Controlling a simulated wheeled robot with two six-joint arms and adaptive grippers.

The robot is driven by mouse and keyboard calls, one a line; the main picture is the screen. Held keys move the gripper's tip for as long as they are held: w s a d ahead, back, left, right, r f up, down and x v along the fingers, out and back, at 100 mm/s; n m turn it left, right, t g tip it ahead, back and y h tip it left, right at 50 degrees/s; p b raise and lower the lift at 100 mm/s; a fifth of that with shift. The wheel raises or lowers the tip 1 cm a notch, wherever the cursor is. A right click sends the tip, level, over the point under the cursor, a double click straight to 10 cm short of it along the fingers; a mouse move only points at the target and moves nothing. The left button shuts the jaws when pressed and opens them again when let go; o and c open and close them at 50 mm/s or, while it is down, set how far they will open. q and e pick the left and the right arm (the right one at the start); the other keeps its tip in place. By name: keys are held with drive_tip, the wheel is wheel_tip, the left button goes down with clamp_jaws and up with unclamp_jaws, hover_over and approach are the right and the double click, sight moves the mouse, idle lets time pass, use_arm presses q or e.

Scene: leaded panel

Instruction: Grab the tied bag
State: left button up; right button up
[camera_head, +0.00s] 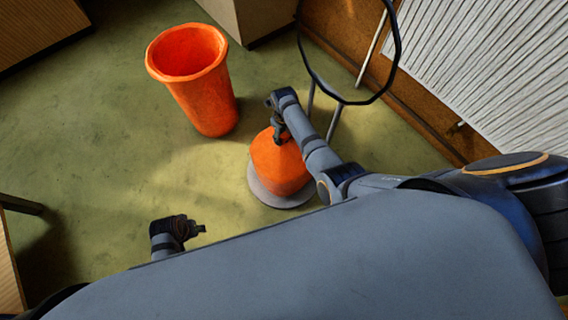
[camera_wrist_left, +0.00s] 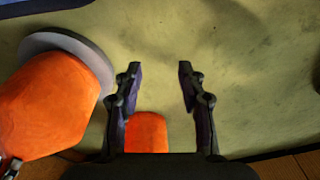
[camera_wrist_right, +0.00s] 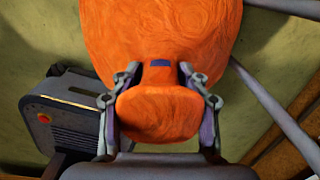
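The tied bag is orange and stands upright on a round grey base (camera_head: 258,190), seen in the head view as the bag (camera_head: 280,165). My right gripper (camera_head: 279,132) is at its top. In the right wrist view the bag (camera_wrist_right: 160,30) fills the upper middle. The right fingers (camera_wrist_right: 160,72) stand apart on either side of its narrow neck, with a gap visible at the sides. A small blue patch shows on the neck. My left gripper (camera_head: 200,230) is open and empty over the floor, left of the bag. The left wrist view shows its parted fingers (camera_wrist_left: 160,68).
A tall orange bin (camera_head: 205,100) stands on the green floor behind and left of the bag. A black-rimmed hoop on legs (camera_head: 390,75) stands behind right, near a white ribbed panel (camera_head: 480,70). Wooden furniture lines the left edge.

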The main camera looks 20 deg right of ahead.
clamp_jaws()
drive_tip(key=shift+w+r, duration=0.1)
drive_tip(key=shift+w, duration=0.05)
